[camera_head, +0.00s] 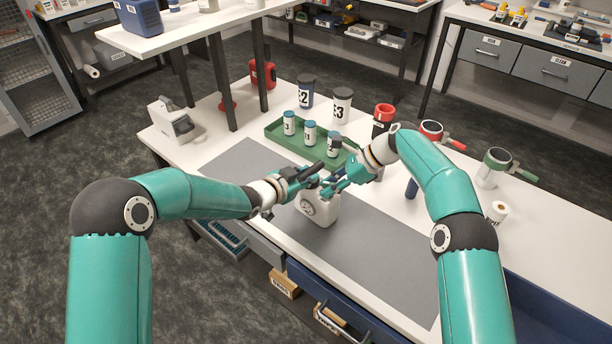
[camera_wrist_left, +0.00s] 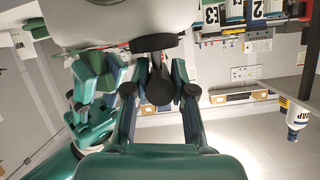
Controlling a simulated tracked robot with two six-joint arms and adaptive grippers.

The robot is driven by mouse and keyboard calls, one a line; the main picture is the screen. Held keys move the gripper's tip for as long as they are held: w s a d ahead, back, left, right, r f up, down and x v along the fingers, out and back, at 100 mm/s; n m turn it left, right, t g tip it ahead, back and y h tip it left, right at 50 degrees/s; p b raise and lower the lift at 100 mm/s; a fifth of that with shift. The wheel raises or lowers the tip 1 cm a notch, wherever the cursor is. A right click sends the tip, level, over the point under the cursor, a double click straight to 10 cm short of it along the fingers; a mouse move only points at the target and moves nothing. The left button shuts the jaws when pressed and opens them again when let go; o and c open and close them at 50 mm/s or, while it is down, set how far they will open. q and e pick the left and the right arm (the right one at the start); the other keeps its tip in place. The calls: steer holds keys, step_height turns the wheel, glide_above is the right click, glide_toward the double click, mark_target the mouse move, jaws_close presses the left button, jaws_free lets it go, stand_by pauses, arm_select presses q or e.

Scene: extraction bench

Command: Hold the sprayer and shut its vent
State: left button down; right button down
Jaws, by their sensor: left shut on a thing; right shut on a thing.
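The sprayer (camera_head: 317,210) is a white bottle with a round dark mark on its front, standing on the grey mat (camera_head: 375,245). My left gripper (camera_head: 312,172) is shut on the sprayer's top from the left. In the left wrist view the fingers of my left gripper (camera_wrist_left: 159,92) flank a dark rounded part (camera_wrist_left: 158,72) below the white body (camera_wrist_left: 110,20). My right gripper (camera_head: 332,186) reaches in from the right and is shut at the sprayer's top, close beside the left one. The vent is hidden by the fingers, so its state cannot be told.
A green tray (camera_head: 277,140) with several small labelled bottles stands just behind the sprayer. Red-topped and green-topped cups (camera_head: 495,163) and a white roll (camera_head: 497,211) are on the right. The mat's front right is clear.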

mark_target(330, 183)
steer(key=shift+f, duration=0.2)
steer(key=c, duration=1.4)
jaws_free()
steer(key=shift+r, duration=0.1)
steer(key=shift+r, duration=3.55)
steer(key=shift+o, duration=0.2)
